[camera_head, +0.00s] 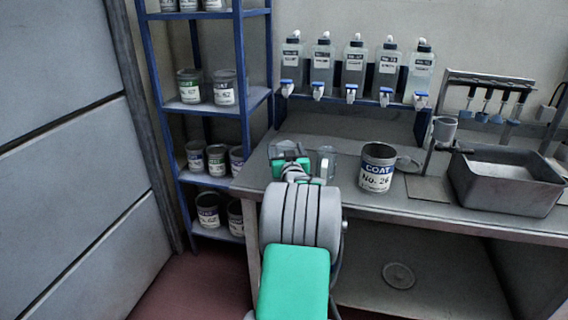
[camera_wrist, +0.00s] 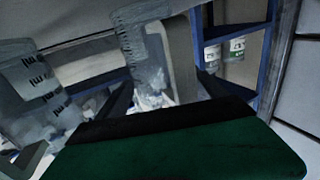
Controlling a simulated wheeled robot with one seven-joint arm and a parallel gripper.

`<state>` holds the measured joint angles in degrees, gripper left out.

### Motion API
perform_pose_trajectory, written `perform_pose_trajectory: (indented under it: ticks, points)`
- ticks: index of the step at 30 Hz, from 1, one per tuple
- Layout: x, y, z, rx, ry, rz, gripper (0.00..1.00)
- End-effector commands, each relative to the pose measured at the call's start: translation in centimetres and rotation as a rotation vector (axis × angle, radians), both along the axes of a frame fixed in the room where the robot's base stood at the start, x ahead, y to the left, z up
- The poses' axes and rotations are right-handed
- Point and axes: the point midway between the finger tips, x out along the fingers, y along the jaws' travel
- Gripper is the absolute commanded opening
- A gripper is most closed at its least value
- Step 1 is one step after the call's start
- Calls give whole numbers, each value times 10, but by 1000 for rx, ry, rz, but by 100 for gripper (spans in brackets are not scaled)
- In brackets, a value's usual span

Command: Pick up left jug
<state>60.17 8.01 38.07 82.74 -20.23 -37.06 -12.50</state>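The left jug (camera_head: 285,147) is clear and stands on the bench, mostly hidden by my wrist in the head view. In the wrist view the left jug (camera_wrist: 150,60) shows its body and handle just past my gripper (camera_wrist: 165,85). My gripper is open, with one dark finger on each side of the jug's lower part; I cannot tell whether either finger touches it. A second clear jug (camera_head: 327,160) stands just to the right in the head view. It also shows large at the left of the wrist view (camera_wrist: 35,85), with dark markings.
A COAT No. 26 can (camera_head: 377,170) stands on the bench (camera_head: 420,200) right of the jugs. A grey basin (camera_head: 507,185) is further right. Several bottles with blue taps (camera_head: 354,70) line the back. A blue shelf rack (camera_head: 205,108) with cans stands left.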

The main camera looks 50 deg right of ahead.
Motion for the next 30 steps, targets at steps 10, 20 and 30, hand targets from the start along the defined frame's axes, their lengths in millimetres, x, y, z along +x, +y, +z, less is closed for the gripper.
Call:
perform_pose_trajectory:
  ticks: [10,20,30]
  points:
    - [-1,0,0,0,0,-1,50]
    - [-1,0,-1,1,1,-1,23]
    - [-1,0,1,0,0,-1,15]
